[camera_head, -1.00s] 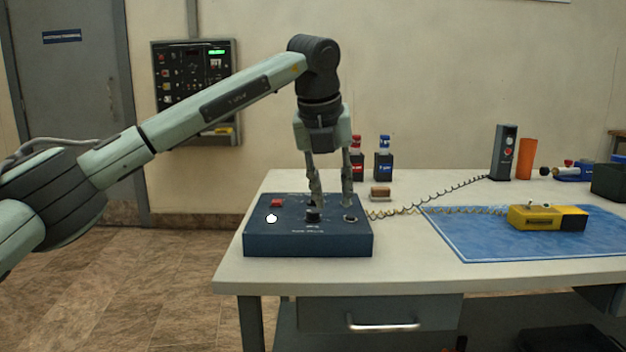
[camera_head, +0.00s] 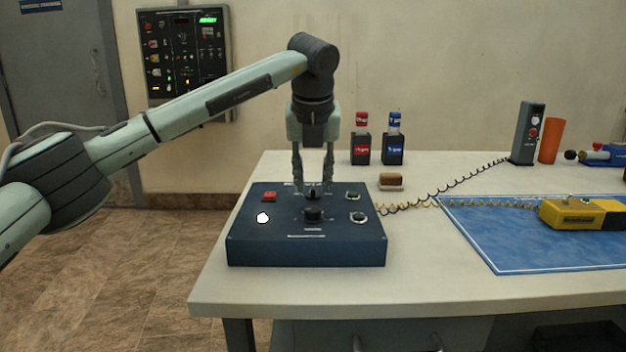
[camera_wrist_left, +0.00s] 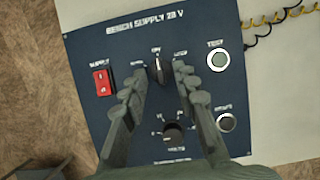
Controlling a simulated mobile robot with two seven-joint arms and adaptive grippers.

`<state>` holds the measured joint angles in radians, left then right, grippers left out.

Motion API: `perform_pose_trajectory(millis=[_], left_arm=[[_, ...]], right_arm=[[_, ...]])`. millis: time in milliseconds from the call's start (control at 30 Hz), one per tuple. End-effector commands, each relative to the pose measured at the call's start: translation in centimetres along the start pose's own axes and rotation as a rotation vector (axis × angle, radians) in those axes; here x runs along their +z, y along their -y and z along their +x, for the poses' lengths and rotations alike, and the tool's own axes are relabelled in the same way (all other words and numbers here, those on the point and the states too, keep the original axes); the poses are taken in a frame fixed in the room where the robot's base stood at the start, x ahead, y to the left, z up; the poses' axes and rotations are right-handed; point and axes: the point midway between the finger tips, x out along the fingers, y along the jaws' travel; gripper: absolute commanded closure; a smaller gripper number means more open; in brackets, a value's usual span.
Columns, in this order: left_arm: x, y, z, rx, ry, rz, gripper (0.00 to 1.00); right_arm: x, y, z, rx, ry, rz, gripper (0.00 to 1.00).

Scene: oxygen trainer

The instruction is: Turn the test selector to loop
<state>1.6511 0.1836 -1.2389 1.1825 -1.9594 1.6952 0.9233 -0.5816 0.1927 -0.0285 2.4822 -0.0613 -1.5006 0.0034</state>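The dark blue bench supply box (camera_head: 270,250) sits at the table's front left corner. Its upper black knob, the selector (camera_wrist_left: 160,69), has small labels around it, and one on its right seems to read LOOP. The knob's pointer looks roughly upright, towards the middle label. It also shows in the head view (camera_head: 311,194), partly hidden by the fingers. My left gripper (camera_head: 313,186) points down over it. In the wrist view the fingers (camera_wrist_left: 160,75) stand apart, one on each side of the knob; I cannot tell whether they touch it. My right gripper is not in view.
The box also carries a lower knob (camera_wrist_left: 173,133), a red supply switch (camera_wrist_left: 103,82), a test button (camera_wrist_left: 218,60) and a reset button (camera_wrist_left: 226,122). A coiled cord leads right to a yellow device (camera_head: 575,214) on a blue mat (camera_head: 500,240). Two bottles stand behind.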

Motion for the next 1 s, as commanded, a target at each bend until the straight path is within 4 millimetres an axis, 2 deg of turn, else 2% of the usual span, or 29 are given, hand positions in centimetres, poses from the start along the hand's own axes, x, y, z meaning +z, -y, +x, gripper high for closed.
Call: perform_pose_trajectory(millis=[100,367,600,1000], left_arm=[[0.01,0.01,0.61,0.000,0.000,0.000,0.71],[0.01,0.01,0.71,0.000,0.001,0.001,0.72],[0.00,0.02,0.69,0.000,0.001,0.001,1.00],[0.02,-0.04,0.66,-0.009,0.000,0.021,1.00]], right_arm=[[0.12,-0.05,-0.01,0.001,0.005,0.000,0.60],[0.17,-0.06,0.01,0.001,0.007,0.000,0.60],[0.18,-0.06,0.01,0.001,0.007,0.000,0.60],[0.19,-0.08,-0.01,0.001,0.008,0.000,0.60]])
